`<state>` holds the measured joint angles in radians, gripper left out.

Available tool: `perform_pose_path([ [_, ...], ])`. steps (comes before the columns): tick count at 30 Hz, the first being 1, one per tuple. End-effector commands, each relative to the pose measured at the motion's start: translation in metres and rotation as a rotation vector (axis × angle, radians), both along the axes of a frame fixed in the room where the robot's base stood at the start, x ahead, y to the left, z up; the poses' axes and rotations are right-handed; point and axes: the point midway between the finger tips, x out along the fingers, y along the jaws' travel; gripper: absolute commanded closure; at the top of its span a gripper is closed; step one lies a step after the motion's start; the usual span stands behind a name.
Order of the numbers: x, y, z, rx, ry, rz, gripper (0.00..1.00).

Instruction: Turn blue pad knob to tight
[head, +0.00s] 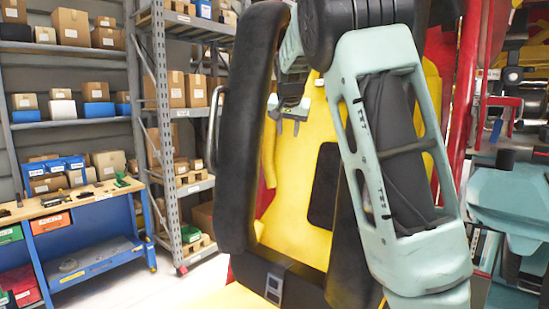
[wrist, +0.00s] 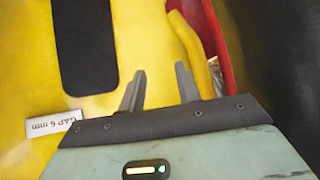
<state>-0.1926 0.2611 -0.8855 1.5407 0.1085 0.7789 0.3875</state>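I see no blue pad knob in either view. My gripper shows in the wrist view (wrist: 160,85) with its two grey fingers apart and nothing between them. It also shows small in the head view (head: 288,124), in front of the upper part of the yellow seat back (head: 298,190). The fingers point over the yellow surface (wrist: 110,105) beside a red part (wrist: 203,25). A white label reading "GAP 6 mm" (wrist: 53,125) shows upside down at the left. Whether the fingers touch the seat, I cannot tell. My arm hides much of the seat's right side.
A tall black padded bar (head: 243,125) stands left of the gripper. A dark panel (head: 324,185) is set in the seat, with a buckle (head: 275,287) below. A blue workbench (head: 85,225) and grey shelves (head: 168,110) stand far left. Floor between is clear.

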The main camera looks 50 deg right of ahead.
Motion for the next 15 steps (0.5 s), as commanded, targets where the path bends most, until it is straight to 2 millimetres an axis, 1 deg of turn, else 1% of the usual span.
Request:
perform_pose_path([
  [1,0.000,0.005,-0.009,0.010,0.011,0.016,0.67],
  [6,0.000,0.024,-0.035,0.033,0.044,0.076,0.67],
  [12,-0.001,0.045,-0.060,0.055,0.076,0.138,0.67],
  [15,-0.002,0.053,-0.068,0.062,0.088,0.160,0.67],
])
